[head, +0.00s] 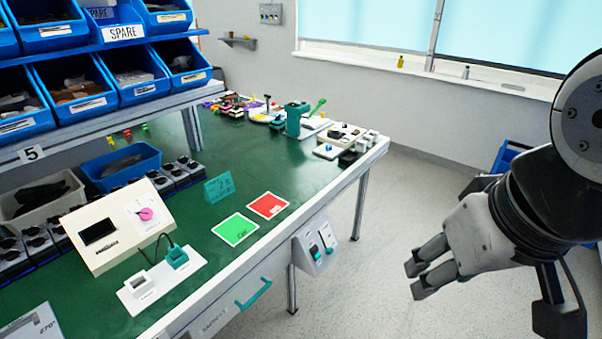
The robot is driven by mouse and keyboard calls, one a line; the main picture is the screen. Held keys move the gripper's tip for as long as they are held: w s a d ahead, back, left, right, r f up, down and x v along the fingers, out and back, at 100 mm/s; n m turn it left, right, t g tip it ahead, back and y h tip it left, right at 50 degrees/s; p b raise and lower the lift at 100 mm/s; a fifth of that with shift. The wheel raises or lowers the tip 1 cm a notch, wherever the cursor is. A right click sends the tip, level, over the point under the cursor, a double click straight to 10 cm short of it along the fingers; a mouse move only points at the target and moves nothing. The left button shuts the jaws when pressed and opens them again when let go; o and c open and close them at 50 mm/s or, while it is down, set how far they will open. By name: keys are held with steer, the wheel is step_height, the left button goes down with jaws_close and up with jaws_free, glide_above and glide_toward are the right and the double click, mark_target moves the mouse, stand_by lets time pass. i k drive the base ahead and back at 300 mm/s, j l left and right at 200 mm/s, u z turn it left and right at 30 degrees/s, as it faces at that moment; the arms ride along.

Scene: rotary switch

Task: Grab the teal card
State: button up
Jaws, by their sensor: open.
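The teal card (219,187) stands upright, slightly tilted, on the green bench top (205,155). It is behind the green card and to the right of the white box with the pink rotary knob. Small dark marks show on its face, too small to read. My gripper (417,279) is at the right, out past the bench's front edge and over the floor. Its fingers point left. It is open and empty, well apart from the card.
A green card (236,229) and a red card (268,206) lie flat near the front edge. The knob box (115,246) and a white socket plate (160,283) stand left. Blue bins (68,88) overhang behind. A switch box (316,247) hangs on the bench front.

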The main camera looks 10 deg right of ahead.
mark_target(216, 189)
steer(key=i+l+u, duration=0.25)
steer(key=i, duration=0.3)
steer(key=i+l+u, duration=0.25)
steer(key=i, duration=0.3)
steer(key=i+l+u, duration=0.25)
steer(key=i, duration=0.25)
